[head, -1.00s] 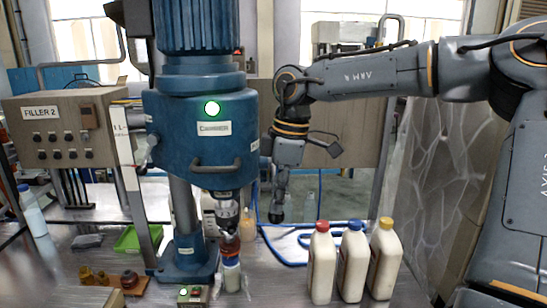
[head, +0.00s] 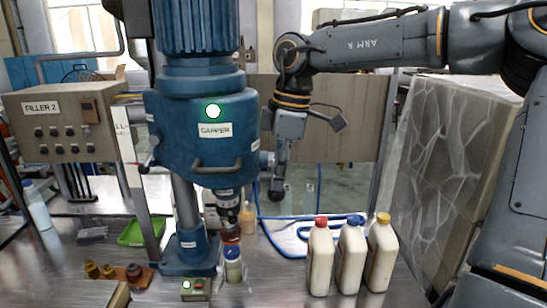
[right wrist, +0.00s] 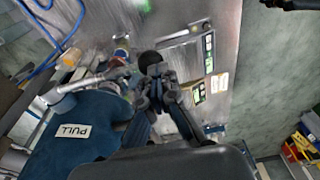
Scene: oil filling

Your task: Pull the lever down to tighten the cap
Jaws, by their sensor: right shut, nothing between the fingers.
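The blue capper (head: 180,125) stands left of centre with its green lamp lit. A bottle with a blue cap (head: 233,266) stands under its capping head (head: 228,203). In the right wrist view, a metal lever (right wrist: 82,86) sticks out from the capper's side, close to a PULL label (right wrist: 72,131). My right gripper (head: 278,192) points down just right of the capper, with its fingers closed. It also shows in the right wrist view (right wrist: 153,84), beside the lever. A round black knob shape (right wrist: 152,62) lies at the fingertips; I cannot tell whether they touch it. My left gripper is out of view.
White bottles with red (head: 321,222), blue (head: 356,221) and yellow (head: 384,218) caps stand at the right on the metal table. A small button box (head: 195,289) is in front of the capper. A green tray (head: 132,234) and the filler panel (head: 62,122) are at the left.

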